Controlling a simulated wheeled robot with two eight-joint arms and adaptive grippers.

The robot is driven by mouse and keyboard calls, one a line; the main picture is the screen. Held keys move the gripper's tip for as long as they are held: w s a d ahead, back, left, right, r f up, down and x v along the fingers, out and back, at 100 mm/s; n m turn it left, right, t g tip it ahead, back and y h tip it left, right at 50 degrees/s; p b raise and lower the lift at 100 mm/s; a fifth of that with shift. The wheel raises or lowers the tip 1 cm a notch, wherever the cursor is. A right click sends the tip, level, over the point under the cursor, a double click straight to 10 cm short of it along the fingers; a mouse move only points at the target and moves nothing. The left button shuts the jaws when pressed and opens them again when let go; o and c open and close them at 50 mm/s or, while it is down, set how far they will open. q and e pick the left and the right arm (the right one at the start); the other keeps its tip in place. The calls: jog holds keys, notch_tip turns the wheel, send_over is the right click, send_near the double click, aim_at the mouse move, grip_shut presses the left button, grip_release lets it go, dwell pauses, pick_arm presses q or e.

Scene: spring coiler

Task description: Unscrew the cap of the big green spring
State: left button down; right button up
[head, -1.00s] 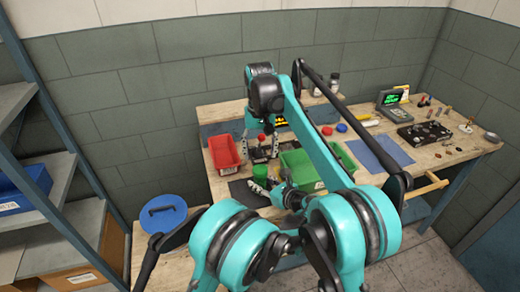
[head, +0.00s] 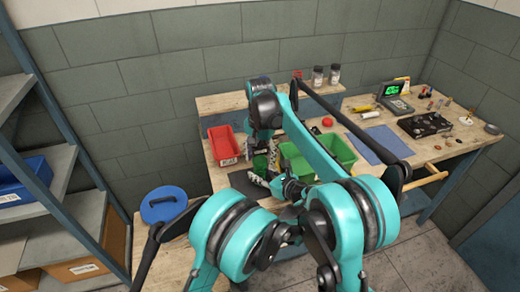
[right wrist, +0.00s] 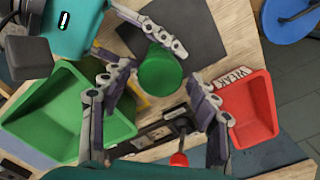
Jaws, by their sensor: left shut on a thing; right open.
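The big green spring's cylinder (right wrist: 160,72) stands upright over the dark mat, its smooth green top facing the right wrist camera; no cap seam can be told. It shows small in the head view (head: 260,163). My left gripper (right wrist: 165,40) is shut on its side; its second finger is mostly hidden. In the head view my left gripper (head: 258,181) is near the mat. My right gripper (right wrist: 160,78) is open, its two fingers on either side of the green top, with gaps visible. In the head view it comes down from above, largely hidden by my arm.
A green bin (right wrist: 70,78) lies to the left and a red bin (right wrist: 262,98) to the right in the wrist view. A red-knobbed lever (right wrist: 179,158) stands close by. A blue lid (head: 163,206) and blue mat (head: 393,147) lie farther off.

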jog(key=shift+f, duration=0.35)
jog(key=c, duration=1.2)
jog(key=n, duration=0.6)
jog(key=shift+r, duration=0.2)
jog(key=shift+r, duration=0.95)
jog(key=shift+r, duration=0.1)
